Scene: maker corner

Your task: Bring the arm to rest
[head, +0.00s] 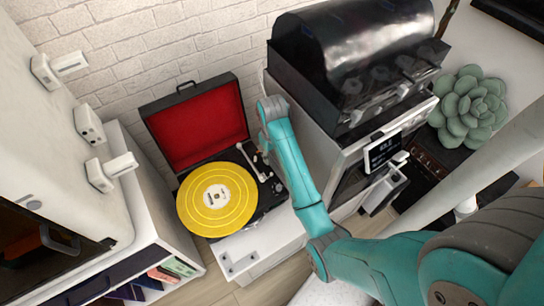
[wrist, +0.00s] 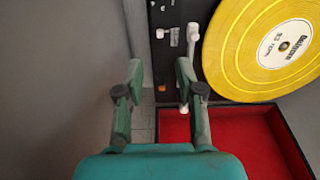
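My gripper (wrist: 160,78) is open in the wrist view, with its two teal-and-dark fingers apart and nothing visible between them. My teal arm reaches across the head view from the lower right, and its end is over the gap between the record player (head: 268,206) and the silver machine. The fingers themselves cannot be made out there. In the wrist view, the player's black deck edge (wrist: 171,14) lies beyond the fingers, with the white tonearm (wrist: 191,45) close to the right finger. Whether they touch cannot be told.
The open player has a red-lined lid (head: 200,120) and a yellow record (head: 217,197). A silver machine (head: 318,130) bears a black domed-lid unit (head: 350,40). A succulent (head: 468,105) stands at right. A white cabinet with switches (head: 89,124) stands at left. Floor shows below.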

